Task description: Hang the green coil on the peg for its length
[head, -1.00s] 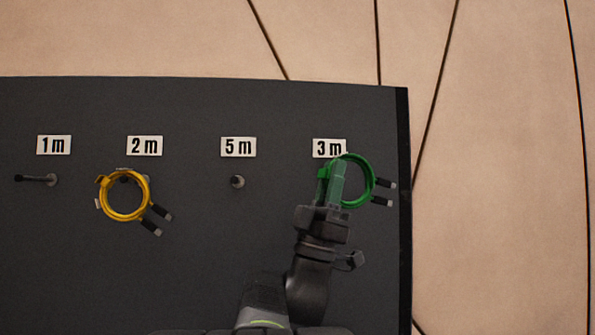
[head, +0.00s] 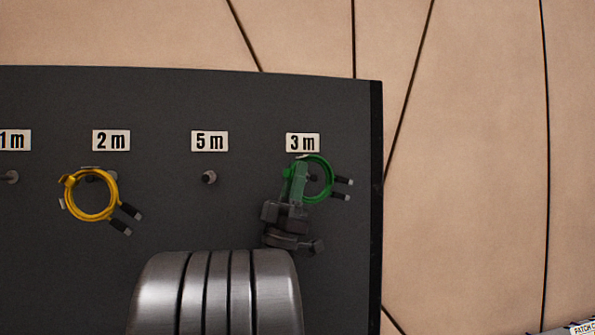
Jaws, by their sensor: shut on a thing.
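The green coil (head: 331,176) is a ring of cable with two dark plugs on its right side. It is in front of the dark board, just below the "3 m" label (head: 302,142). My gripper (head: 296,179) is shut on the left side of the coil. The 3 m peg (head: 313,178) shows as a small dark tip inside the ring. I cannot tell whether the ring is around the peg or still in front of it.
A yellow coil (head: 113,196) hangs below the "2 m" label (head: 111,140). The 5 m peg (head: 209,177) and the 1 m peg (head: 9,177) are bare. The board's right edge (head: 376,200) is close to the coil's plugs.

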